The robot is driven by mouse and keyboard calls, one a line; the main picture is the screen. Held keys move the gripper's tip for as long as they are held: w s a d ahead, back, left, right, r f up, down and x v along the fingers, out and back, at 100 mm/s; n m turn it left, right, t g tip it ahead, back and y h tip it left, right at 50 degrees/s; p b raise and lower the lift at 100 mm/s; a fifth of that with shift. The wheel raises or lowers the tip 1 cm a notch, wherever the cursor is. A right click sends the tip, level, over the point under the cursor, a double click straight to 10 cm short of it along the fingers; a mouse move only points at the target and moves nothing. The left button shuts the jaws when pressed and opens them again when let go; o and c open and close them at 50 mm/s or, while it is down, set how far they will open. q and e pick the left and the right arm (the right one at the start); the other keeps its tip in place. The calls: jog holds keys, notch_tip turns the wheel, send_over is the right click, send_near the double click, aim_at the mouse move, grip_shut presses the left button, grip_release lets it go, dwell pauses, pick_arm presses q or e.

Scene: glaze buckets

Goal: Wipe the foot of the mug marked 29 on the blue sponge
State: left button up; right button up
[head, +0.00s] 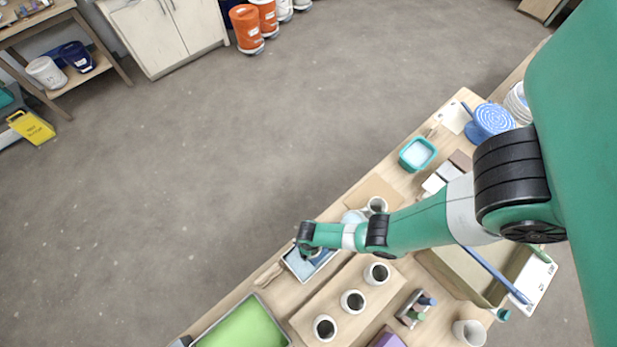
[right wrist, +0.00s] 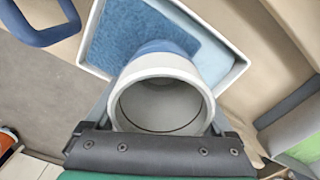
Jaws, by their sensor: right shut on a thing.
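In the right wrist view my right gripper (right wrist: 160,112) is shut on a white mug (right wrist: 160,78) with a blue band, its open mouth facing the camera. The blue sponge (right wrist: 128,33) lies flat in a white-rimmed tray (right wrist: 236,72) just beyond the mug. The mug's far end is over the sponge; I cannot tell whether they touch. No number shows on the mug. In the head view my right gripper (head: 306,247) is above the tray (head: 299,272) near the table's edge and hides most of the held mug. My left gripper is not in view.
Several mugs, one here (head: 353,301), stand on a wooden board beside the tray. A green tray (head: 243,328) lies at the near end of the table. A teal tub (head: 418,154) stands farther back. A dark blue loop (right wrist: 42,22) is beside the sponge tray.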

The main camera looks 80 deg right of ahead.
jog(key=shift+s+d+r+p, duration=0.1)
jog(key=shift+s+d+p, duration=0.2)
jog(key=shift+s+d, duration=0.85)
jog(key=shift+s+d+p, duration=0.3)
jog(key=shift+s+d, duration=0.55)
jog(key=shift+d, duration=0.55)
jog(key=shift+a, duration=0.1)
jog(key=shift+w+a+b, duration=0.4)
jog(key=shift+w+a, duration=0.7)
jog(key=shift+a, duration=0.25)
jog(key=shift+w+a+b, duration=0.35)
jog(key=shift+w+a, duration=0.75)
jog(key=shift+a, duration=0.25)
jog(key=shift+s+d+p, duration=0.35)
jog(key=shift+s+d, duration=0.45)
jog(key=shift+d, duration=0.15)
jog(key=shift+s+d+f, duration=0.1)
jog(key=shift+s+d, duration=0.6)
jog(key=shift+d, duration=0.2)
jog(key=shift+s+d+f, duration=0.1)
jog(key=shift+s+d, duration=0.6)
jog(key=shift+d, duration=0.2)
jog(key=shift+p, duration=0.3)
